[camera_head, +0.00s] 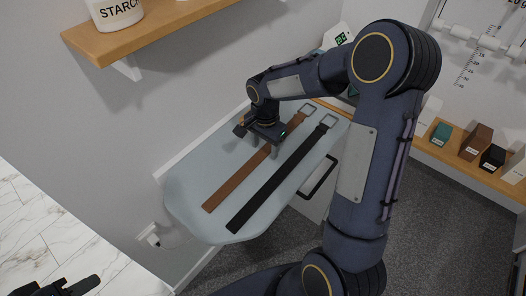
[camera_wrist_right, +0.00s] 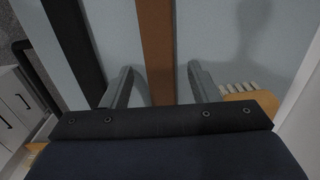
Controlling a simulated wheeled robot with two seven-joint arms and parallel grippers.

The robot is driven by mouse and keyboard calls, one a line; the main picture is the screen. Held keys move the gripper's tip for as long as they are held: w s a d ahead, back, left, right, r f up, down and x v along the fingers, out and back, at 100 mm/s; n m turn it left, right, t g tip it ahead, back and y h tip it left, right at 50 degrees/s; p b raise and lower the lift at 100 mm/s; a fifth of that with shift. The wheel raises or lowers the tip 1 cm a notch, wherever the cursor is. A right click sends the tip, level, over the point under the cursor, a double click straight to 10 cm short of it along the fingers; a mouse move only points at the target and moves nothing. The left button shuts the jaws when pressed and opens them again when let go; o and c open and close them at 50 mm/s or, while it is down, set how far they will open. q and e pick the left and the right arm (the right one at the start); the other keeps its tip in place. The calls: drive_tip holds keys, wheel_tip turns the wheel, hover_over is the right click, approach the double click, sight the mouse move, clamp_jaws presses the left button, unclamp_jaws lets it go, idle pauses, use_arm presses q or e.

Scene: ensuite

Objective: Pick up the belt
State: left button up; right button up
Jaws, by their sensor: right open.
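Two belts lie flat, side by side, on a pale grey-blue ironing board (camera_head: 190,190). One is a brown belt (camera_head: 238,178) with a metal buckle at its far end. The other is a black belt (camera_head: 277,182), also buckled at the far end. My right gripper (camera_head: 264,138) is over the brown belt's far half and hides part of it. In the right wrist view, its fingers (camera_wrist_right: 158,84) are open, one on each side of the brown belt (camera_wrist_right: 155,40). The black belt (camera_wrist_right: 72,38) lies outside them. My left gripper (camera_head: 62,287) is partly in view at the lower left, away from the board.
A wooden shelf (camera_head: 150,35) with a starch container (camera_head: 115,12) is on the wall above the board. A wooden ledge with several small boxes (camera_head: 476,143) is at the right. A wall outlet (camera_head: 150,238) is below the board's near end.

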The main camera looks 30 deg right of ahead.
drive_tip(key=shift+f, duration=0.1)
drive_tip(key=shift+c, duration=0.2)
drive_tip(key=c, duration=1.1)
